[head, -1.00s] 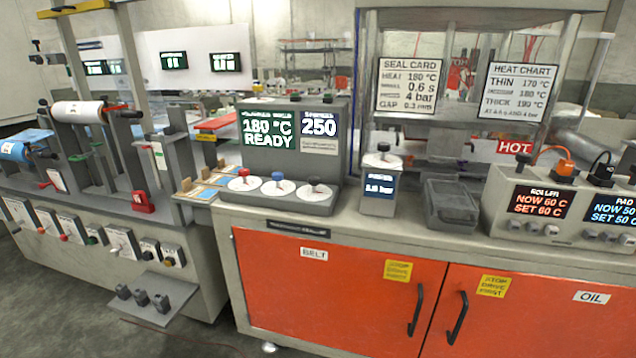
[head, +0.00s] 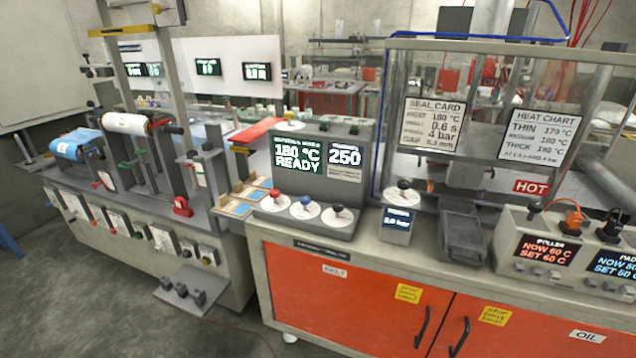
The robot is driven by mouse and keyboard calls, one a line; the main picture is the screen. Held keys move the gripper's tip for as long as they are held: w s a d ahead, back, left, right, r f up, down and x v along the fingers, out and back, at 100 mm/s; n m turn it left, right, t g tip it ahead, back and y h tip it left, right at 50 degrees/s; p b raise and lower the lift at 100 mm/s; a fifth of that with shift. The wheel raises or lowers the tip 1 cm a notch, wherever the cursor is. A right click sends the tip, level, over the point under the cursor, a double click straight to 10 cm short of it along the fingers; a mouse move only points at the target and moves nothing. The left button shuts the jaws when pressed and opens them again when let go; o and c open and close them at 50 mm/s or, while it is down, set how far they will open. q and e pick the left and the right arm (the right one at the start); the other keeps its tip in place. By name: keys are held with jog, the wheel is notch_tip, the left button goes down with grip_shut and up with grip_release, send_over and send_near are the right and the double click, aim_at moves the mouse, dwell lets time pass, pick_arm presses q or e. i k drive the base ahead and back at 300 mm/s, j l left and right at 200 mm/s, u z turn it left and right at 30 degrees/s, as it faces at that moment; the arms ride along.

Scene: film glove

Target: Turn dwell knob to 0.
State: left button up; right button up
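A grey control box (head: 325,170) stands on the workbench near the middle of the head view. Its left screen (head: 297,157) reads 180 °C READY and its right screen (head: 345,158) reads 250. On its sloping front are three white dials with a red knob (head: 276,194), a blue knob (head: 305,201) and a black knob (head: 338,210). Their labels and pointer positions are too small to read, so I cannot tell which is the dwell knob. Neither of my grippers is in view.
A small box with a black knob (head: 404,186) stands to the right, beside a grey bin (head: 465,236). A seal card (head: 434,128) and heat chart (head: 541,135) hang behind, near a HOT sign (head: 531,187). A roller machine (head: 130,190) stands left. Grey floor is open at lower left.

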aim_at(305, 200)
jog(key=i+j, duration=0.2)
jog(key=j, duration=0.2)
jog(key=i+j, duration=0.45)
jog(key=j, duration=0.3)
jog(key=i+j, duration=0.2)
jog(key=j, duration=0.2)
jog(key=i+j, duration=0.2)
jog(key=j, duration=0.15)
jog(key=i+j+z, duration=0.1)
jog(key=i+j, duration=0.15)
jog(key=j, duration=0.15)
